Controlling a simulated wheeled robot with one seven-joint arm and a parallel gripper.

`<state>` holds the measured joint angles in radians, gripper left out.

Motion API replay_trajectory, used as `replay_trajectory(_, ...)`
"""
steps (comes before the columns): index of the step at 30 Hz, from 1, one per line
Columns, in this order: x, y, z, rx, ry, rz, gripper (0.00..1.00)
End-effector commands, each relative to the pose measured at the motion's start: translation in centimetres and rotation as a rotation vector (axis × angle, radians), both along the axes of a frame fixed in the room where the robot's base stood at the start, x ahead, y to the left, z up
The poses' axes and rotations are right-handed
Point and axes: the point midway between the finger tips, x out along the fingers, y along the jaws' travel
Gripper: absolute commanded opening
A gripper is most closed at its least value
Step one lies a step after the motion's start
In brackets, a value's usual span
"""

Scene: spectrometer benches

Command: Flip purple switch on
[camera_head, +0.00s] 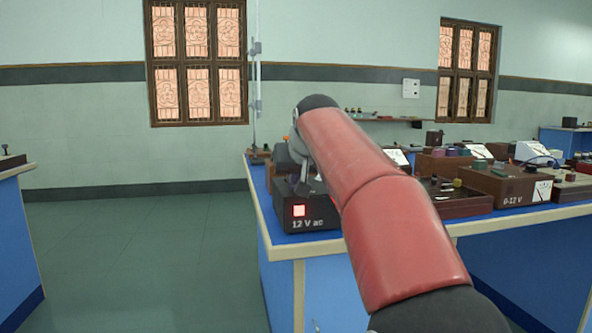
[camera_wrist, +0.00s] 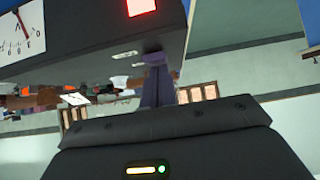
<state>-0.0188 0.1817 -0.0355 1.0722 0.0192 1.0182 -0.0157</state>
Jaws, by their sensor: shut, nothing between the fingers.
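A black box labelled "12 V ac" (camera_head: 315,222) stands at the near left corner of the blue bench, with a lit red square on its front. In the wrist view the dark box (camera_wrist: 90,45) fills the upper left, with the red square at the top. My gripper (camera_wrist: 157,60) is shut, its narrow purplish-grey fingers reaching up to the box's edge. A small purple patch, possibly the purple switch (camera_wrist: 152,58), shows at the fingertips; I cannot tell whether they touch. In the head view the red arm and grey wrist partly hide the box's top.
Brown instrument boxes (camera_head: 503,183) and meters crowd the bench to the right. A dial meter (camera_wrist: 22,35) shows at the left of the wrist view. A tall thin stand (camera_head: 257,90) rises behind the box. The floor (camera_head: 140,245) left of the bench is clear.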

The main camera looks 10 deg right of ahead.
Motion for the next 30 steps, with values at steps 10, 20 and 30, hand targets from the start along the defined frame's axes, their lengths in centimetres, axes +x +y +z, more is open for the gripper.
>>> replay_trajectory(10, 0.6, 0.0, 0.2, 0.0, 0.0, 0.0, 0.0)
replay_trajectory(20, 1.5, 0.0, 0.4, 0.0, -0.001, 0.0, 0.0)
replay_trajectory(30, 1.5, 0.0, 1.0, 0.0, -0.002, 0.0, 0.0)
